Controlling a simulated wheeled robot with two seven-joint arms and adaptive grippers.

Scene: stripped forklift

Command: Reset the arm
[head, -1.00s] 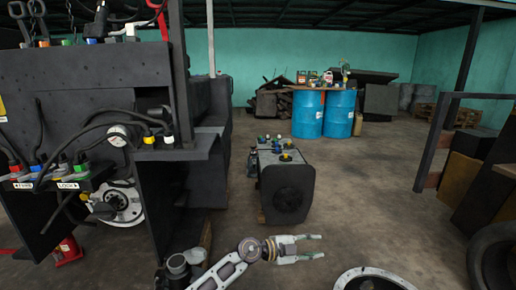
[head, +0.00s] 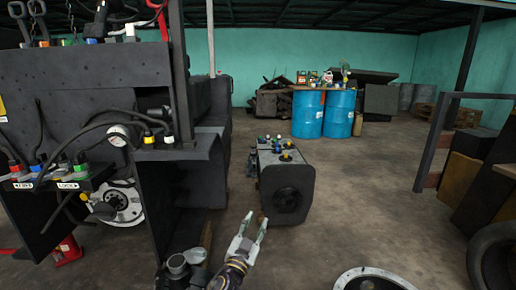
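My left gripper (head: 253,226) is in the lower middle of the head view. Its two fingers point up and slightly right and are spread apart with nothing between them. It appears in front of a dark box-shaped unit (head: 287,188) with coloured caps on top, standing on the floor. My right gripper is not in view.
The stripped forklift (head: 75,85) with hoses, levers and a labelled panel fills the left side. Two blue drums (head: 308,113) stand at the back. A metal wheel-like disc (head: 372,280) lies at the bottom, and a tyre (head: 490,255) stands at right. The floor right of centre is clear.

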